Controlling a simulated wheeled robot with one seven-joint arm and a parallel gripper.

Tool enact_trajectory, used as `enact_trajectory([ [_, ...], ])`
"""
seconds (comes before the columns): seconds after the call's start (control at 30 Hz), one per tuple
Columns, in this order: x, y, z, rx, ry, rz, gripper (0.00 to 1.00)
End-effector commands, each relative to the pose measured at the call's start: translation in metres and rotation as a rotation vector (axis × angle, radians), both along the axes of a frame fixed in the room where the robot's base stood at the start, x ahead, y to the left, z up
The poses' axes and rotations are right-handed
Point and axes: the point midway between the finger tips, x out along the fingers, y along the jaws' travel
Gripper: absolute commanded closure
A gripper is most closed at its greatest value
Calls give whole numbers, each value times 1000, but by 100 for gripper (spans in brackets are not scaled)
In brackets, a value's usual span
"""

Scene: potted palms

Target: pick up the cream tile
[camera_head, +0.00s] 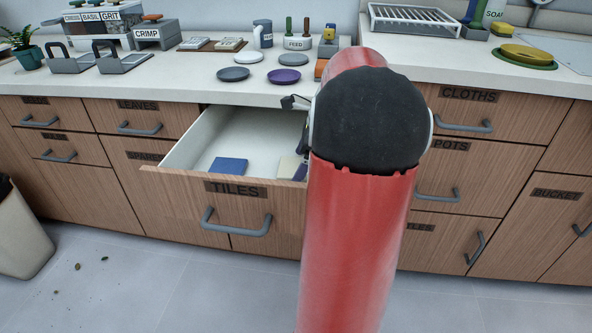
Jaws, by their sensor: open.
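The drawer marked TILES (172,176) is pulled open. A cream tile (288,166) lies in it at the right, partly hidden by my arm and gripper. A blue tile (228,166) lies flat in the drawer to its left. My gripper (294,122) is over the right part of the drawer, mostly hidden behind my red and black arm. A dark finger shows at its left, and the gripper is open. I cannot tell its exact height above the cream tile.
The white counter (190,92) behind the drawer holds saucers, including a purple saucer (284,76), and a box marked CRIMP (155,35). A cream bin (22,240) stands at the left on the floor. The left half of the drawer is largely free.

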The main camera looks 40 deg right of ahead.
Motion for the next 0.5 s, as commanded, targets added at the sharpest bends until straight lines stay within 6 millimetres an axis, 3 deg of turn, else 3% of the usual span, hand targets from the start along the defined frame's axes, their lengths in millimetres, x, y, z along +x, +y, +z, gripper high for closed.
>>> enact_trajectory([
  [0.27,1,1,-4,-1,-1,-1,0],
  [0.5,1,1,-4,-1,-1,0,29],
])
